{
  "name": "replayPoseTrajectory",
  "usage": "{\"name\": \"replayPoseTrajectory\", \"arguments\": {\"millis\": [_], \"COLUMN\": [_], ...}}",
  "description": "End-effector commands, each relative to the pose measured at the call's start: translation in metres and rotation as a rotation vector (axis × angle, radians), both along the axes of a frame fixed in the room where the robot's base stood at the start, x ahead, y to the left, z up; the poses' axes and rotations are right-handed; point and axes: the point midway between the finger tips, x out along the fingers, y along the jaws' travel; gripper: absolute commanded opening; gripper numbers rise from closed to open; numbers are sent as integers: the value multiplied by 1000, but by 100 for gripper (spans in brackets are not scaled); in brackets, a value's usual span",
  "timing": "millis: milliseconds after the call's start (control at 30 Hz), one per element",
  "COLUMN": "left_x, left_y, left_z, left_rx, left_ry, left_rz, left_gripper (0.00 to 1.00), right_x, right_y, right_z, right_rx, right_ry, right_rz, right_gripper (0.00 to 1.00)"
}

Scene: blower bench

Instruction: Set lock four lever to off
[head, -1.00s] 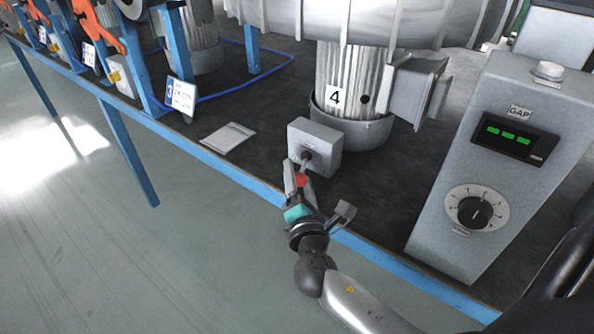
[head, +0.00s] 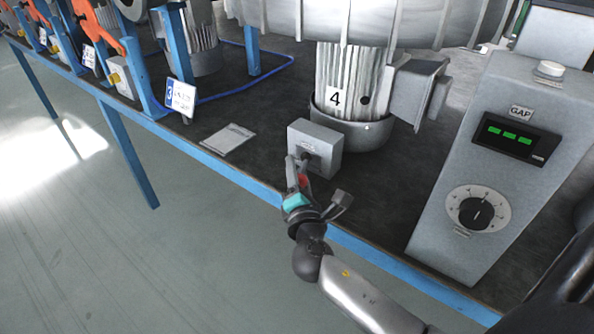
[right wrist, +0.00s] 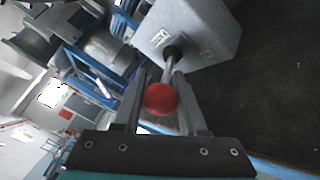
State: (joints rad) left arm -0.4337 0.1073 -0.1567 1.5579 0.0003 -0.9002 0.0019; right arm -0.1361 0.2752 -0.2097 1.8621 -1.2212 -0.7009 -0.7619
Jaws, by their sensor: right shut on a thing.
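The lock four box (head: 320,146) is a small grey box on the bench in front of the motor marked 4 (head: 335,98). Its lever is a metal rod ending in a red ball knob (right wrist: 160,98). In the head view the red knob (head: 303,181) shows partly between the fingers. My right gripper (head: 298,172) is at the box front, shut on the lever; in the right wrist view its fingers (right wrist: 153,95) lie on both sides of the rod and knob. The small print on the box is too small to read. My left gripper is not in view.
A grey GAP console (head: 445,190) with a dial and green display stands at the right. A flat sheet (head: 228,138) lies left of the box. A sign marked 3 (head: 181,97) and orange-handled locks (head: 100,27) stand farther left. The blue bench edge (head: 240,177) runs below the box.

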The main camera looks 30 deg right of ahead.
Motion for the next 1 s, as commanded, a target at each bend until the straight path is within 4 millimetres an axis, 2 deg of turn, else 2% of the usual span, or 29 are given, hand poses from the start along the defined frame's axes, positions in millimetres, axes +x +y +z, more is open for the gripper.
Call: {"name": "replayPoseTrajectory", "arguments": {"millis": [33,200,233,1000], "left_x": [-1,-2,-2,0], "left_y": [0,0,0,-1], "left_z": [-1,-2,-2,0], "left_rx": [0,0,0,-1], "left_ry": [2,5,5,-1], "left_rz": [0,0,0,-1], "left_gripper": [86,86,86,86], "right_x": [0,0,0,0], "right_y": [0,0,0,0], "right_z": [0,0,0,-1], "right_rx": [0,0,1,1], "right_ry": [1,1,1,2], "right_rz": [-1,-1,0,0], "right_gripper": [20,1,0,0]}}
